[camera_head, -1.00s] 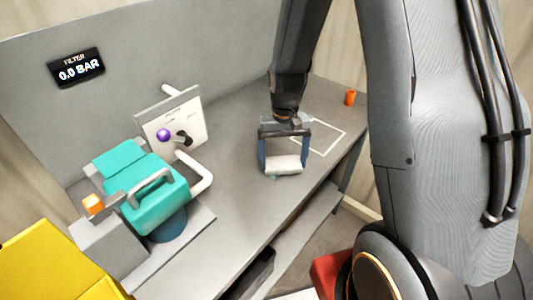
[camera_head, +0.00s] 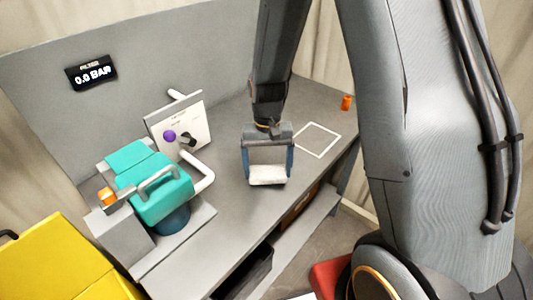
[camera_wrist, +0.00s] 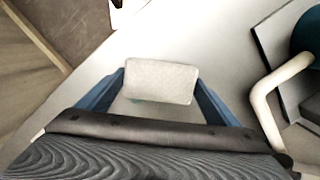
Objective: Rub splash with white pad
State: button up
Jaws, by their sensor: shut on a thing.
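The white pad (camera_head: 267,175) is held between the two blue fingers of my gripper (camera_head: 267,172), low over the grey bench top. In the wrist view the pad (camera_wrist: 160,81) spans the gap between the fingertips (camera_wrist: 160,84). I cannot tell whether the pad touches the bench.
A teal-lidded filter unit (camera_head: 160,188) and a white panel with a purple knob (camera_head: 182,128) stand to the left. A white pipe (camera_wrist: 278,92) lies close right in the wrist view. A white square outline (camera_head: 318,140) and an orange cylinder (camera_head: 347,102) are at the right.

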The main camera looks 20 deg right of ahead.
jog(key=shift+s+a+r+p, duration=0.15)
jog(key=shift+r+p, duration=0.15)
jog(key=shift+r, duration=0.15)
jog(key=shift+a+r+p, duration=0.15)
jog(key=shift+r+p, duration=0.15)
jog(key=shift+r, duration=0.15)
jog(key=shift+r+p, duration=1.5)
jog(key=shift+r, duration=0.55)
